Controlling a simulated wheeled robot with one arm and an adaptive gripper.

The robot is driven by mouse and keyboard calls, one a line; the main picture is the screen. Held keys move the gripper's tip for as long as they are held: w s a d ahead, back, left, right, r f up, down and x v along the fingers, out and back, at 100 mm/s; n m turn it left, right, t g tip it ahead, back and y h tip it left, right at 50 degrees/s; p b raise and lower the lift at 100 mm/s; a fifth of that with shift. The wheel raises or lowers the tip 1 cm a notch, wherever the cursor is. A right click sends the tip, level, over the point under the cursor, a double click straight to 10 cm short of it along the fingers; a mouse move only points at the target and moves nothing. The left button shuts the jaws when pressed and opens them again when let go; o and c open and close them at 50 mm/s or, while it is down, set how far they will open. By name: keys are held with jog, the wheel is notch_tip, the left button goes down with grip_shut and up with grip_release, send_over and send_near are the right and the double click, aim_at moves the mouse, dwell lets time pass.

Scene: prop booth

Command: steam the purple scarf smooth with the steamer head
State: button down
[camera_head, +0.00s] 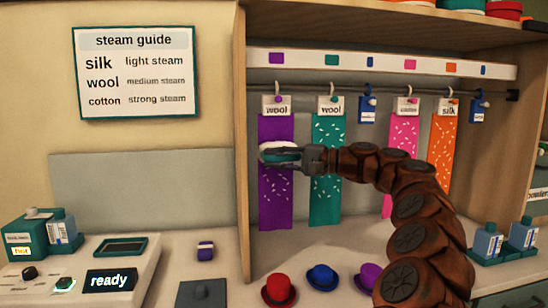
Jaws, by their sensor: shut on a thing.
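The purple scarf (276,203) hangs from the rail at the left end of the booth, under a card that reads "wool". A few pale marks show on its lower part; its upper part is partly covered. My gripper (300,157) is shut on the steamer head (278,151), a white and teal piece. The steamer head is in front of the scarf's upper middle; I cannot tell whether it touches the cloth. The steam guide (136,72) on the wall lists silk light, wool medium and cotton strong steam.
Teal (327,185), pink (402,170) and orange (442,150) scarves with pale marks hang to the right. Red (279,290), blue (322,278) and purple (369,275) hats stand below. A console (80,280) at left shows "ready". Bottles stand at both sides.

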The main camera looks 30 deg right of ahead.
notch_tip(320, 180, down, 14)
jog(key=b, duration=0.8)
jog(key=shift+r, duration=0.25)
dwell(1.8)
jog(key=shift+f, duration=0.15)
dwell(1.0)
dwell(0.5)
jog(key=s+a+b, duration=0.2)
jog(key=s+a, duration=0.1)
jog(key=s, duration=0.4)
jog(key=s+a+b, duration=0.2)
jog(key=s+b, duration=0.1)
jog(key=s, duration=0.4)
jog(key=shift+a+b, duration=0.3)
jog(key=shift+a, duration=0.1)
jog(key=shift+w, duration=0.1)
dwell(0.3)
